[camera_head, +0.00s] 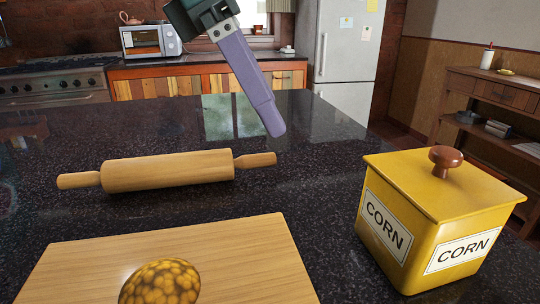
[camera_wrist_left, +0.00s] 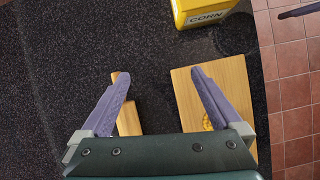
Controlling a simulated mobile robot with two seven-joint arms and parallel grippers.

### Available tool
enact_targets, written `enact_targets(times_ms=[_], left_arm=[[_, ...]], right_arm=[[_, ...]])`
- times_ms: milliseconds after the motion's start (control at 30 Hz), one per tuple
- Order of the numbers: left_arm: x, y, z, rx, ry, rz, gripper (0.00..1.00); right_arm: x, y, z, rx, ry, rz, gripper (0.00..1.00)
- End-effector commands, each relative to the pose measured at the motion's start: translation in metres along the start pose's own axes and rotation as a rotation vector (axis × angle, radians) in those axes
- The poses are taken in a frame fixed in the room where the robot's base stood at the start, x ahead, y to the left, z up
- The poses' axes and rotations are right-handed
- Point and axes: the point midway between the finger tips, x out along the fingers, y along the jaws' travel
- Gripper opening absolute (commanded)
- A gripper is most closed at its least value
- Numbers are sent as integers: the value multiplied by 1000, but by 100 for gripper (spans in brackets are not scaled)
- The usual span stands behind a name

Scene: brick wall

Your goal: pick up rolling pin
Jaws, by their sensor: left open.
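The wooden rolling pin (camera_head: 168,170) lies on the dark speckled counter (camera_head: 60,225), behind the cutting board, its handles pointing left and right in the head view. In the left wrist view part of the rolling pin (camera_wrist_left: 128,120) shows beside the left-hand finger; the rest is hidden by the finger and gripper body. My left gripper (camera_head: 274,130) hangs above the counter, with its purple fingers pointing down beyond the pin's right handle. In the wrist view the left gripper (camera_wrist_left: 160,76) has its fingers wide apart with nothing between them.
A wooden cutting board (camera_head: 90,262) with a round, yellow-brown patterned item (camera_head: 160,284) is in front of the pin. A yellow corn canister (camera_head: 430,215) with a knobbed lid stands at the right. The counter around the pin is clear.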

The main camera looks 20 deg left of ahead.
Motion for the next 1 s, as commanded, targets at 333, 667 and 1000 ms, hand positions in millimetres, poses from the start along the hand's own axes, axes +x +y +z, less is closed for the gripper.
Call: enact_targets(times_ms=[333, 667, 1000], left_arm=[[-31, 60, -133, -89, 476, 205, 99], [2, 67, -153, -88, 481, 203, 99], [43, 77, -174, -89, 481, 201, 99]], right_arm=[[64, -2, 21, -2, -1, 1, 65], [65, 0, 22, -9, -1, 6, 65], [67, 0, 22, -9, -1, 6, 65]])
